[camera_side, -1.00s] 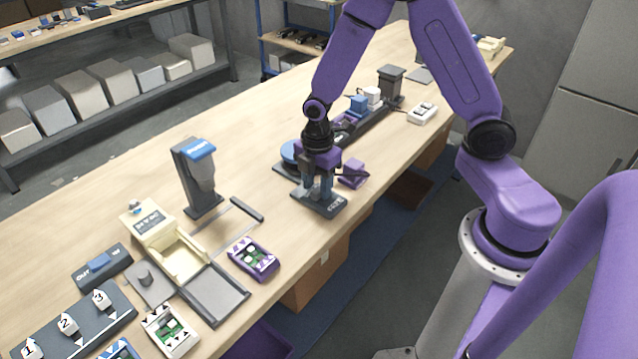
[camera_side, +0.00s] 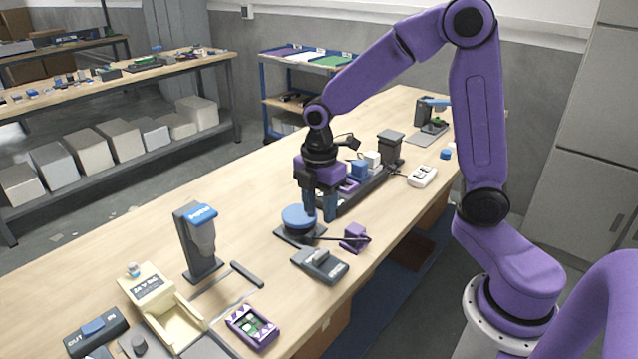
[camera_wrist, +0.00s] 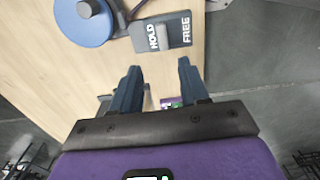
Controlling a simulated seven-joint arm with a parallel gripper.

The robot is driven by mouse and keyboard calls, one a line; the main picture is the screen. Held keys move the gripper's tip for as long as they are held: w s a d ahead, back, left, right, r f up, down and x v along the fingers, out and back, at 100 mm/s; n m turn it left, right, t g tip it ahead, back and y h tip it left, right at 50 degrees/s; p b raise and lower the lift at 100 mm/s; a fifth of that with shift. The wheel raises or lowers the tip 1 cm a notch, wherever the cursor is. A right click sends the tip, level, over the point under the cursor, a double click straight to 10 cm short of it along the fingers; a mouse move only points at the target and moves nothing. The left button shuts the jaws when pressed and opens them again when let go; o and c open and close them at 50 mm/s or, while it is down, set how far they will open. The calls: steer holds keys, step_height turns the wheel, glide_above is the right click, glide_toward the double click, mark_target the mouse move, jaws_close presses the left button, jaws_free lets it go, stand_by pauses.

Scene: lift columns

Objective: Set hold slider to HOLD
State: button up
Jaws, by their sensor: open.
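The hold slider (camera_side: 320,265) is a dark grey box with a lighter raised knob, near the table's front edge in the side view. In the wrist view the slider box (camera_wrist: 174,40) carries the words HOLD on its left and FREE on its right. The knob appears close to the HOLD word, but its exact position is hard to tell. My gripper (camera_side: 321,214) is raised above the table behind the slider box, apart from it. Its two blue-grey fingers point down, open and empty. The wrist view shows the gripper (camera_wrist: 159,67) with a gap between its fingers.
A blue disc (camera_side: 299,217) on a dark base stands just behind the slider, close to my fingers. A small purple block (camera_side: 354,238) with a dark rod sits to its right. A dark tray with blocks (camera_side: 362,178) lies beyond. A cream seat-shaped fixture (camera_side: 170,305) stands at front left.

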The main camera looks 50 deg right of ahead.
steer(key=shift+r, duration=2.6)
steer(key=s+a+f+m, duration=0.1)
steer(key=s+m, duration=0.4)
steer(key=s, duration=1.8)
steer(key=shift+a+f, duration=0.15)
steer(key=shift+f, duration=0.25)
steer(key=shift+w, duration=0.1)
